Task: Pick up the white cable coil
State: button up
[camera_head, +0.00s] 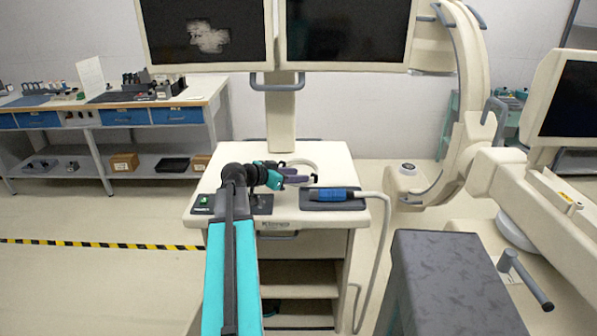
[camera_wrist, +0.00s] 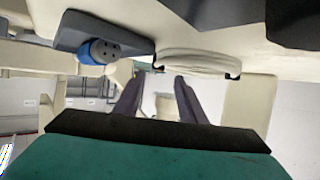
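The white cable coil (camera_head: 303,163) lies on top of the cream cart, just behind my gripper (camera_head: 304,180) in the head view, and is partly hidden by it. In the wrist view the coil (camera_wrist: 197,63) shows edge-on at the upper middle, between two small dark hooks or tabs. My gripper (camera_wrist: 158,78) has its two dark purple fingers apart with nothing visible between them. The right finger's tip appears just below the coil; I cannot tell whether they touch.
A blue-ended cable connector (camera_head: 331,195) lies on a dark pad (camera_head: 350,205) right of my gripper; it also shows in the wrist view (camera_wrist: 100,52). A dark grey padded top (camera_head: 455,275) is at front right.

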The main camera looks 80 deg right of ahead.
aim_at(311, 175)
jog(key=shift+s+d+f, duration=0.15)
jog(key=shift+s+d, duration=0.1)
jog(key=shift+d, duration=0.05)
jog(key=shift+p+x, duration=1.25)
jog(key=shift+x, duration=1.35)
grip_shut()
